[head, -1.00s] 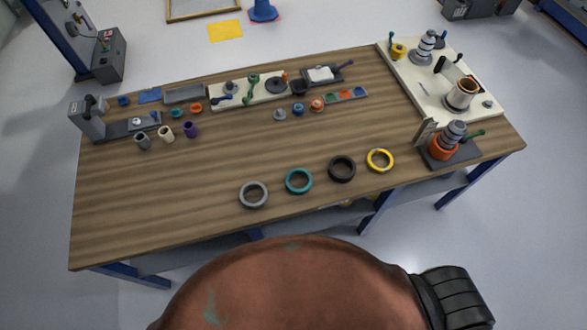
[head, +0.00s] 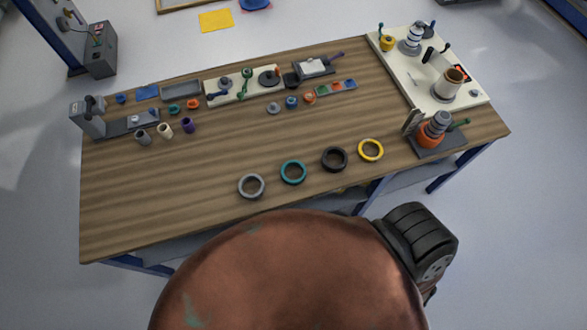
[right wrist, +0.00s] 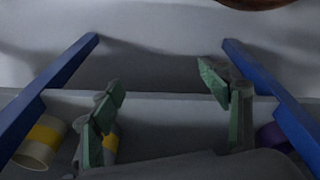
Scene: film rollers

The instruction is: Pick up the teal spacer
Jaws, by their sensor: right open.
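A teal ring (head: 293,182) lies flat near the front edge of the wooden table, between a grey ring (head: 251,196) and a black ring (head: 334,169). A smaller teal part (head: 174,108) sits at the back left; I cannot tell by shape alone which of the two is the spacer. My right gripper (right wrist: 160,78) shows only in the right wrist view, its two green fingers wide apart with nothing between them. It appears low, by the blue table legs and a grey shelf, away from the rings. My left gripper is not in view.
A yellow ring (head: 370,158) lies right of the black one. A dark stand with orange and grey parts (head: 437,130) is at the table's right. Grey, cream and purple cylinders stand at the left. A yellow-banded cylinder (right wrist: 42,141) lies on the shelf. The table's (head: 150,205) front left is bare.

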